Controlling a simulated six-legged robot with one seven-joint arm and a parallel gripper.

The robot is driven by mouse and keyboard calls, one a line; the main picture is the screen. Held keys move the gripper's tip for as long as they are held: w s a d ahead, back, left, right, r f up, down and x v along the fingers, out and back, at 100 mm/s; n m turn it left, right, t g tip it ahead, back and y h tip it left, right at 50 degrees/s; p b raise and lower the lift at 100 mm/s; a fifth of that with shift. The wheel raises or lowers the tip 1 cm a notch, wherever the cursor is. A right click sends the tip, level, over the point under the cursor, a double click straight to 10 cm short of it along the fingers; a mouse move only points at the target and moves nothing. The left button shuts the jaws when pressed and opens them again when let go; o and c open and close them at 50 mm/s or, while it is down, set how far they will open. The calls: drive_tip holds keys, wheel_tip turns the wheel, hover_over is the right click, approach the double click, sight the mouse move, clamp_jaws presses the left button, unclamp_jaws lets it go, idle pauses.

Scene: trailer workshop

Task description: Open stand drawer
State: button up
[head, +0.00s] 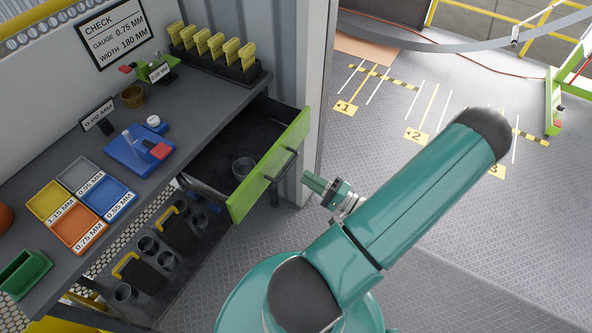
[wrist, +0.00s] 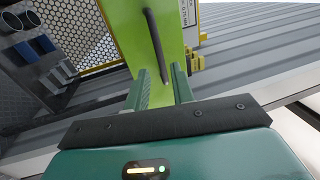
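The stand drawer is pulled out from under the grey bench, with its green front (head: 262,178) standing well clear of the bench and its dark inside showing. A dark bar handle (head: 284,165) is on the front. In the wrist view the green front (wrist: 138,28) and the curved handle (wrist: 153,40) lie just ahead of my fingers. My gripper (head: 312,182) is to the right of the handle in the head view, with a small gap. In the wrist view my gripper (wrist: 160,75) has its two fingers apart, nothing held between them.
The bench top (head: 105,130) holds coloured trays, a blue holder and a rack of yellow tools (head: 215,50). A lower shelf (head: 160,275) carries several cups.

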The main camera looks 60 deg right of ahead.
drive_tip(key=s+f, duration=0.1)
drive_tip(key=s, duration=0.5)
drive_tip(key=shift+d+f, duration=0.1)
idle(0.3)
drive_tip(key=w+a+r+n+g+y, duration=0.8)
drive_tip(key=w+a+r+n+g, duration=0.4)
drive_tip(key=w+a+r+g, duration=0.5)
drive_tip(key=s+a+r+n+t+h, duration=0.1)
drive_tip(key=a+r+n+h, duration=0.4)
drive_tip(key=a+r, duration=1)
drive_tip(key=t+h, duration=0.1)
drive_tip(key=h, duration=0.2)
drive_tip(key=shift+r+n+h, duration=0.3)
drive_tip(key=shift+h, duration=0.1)
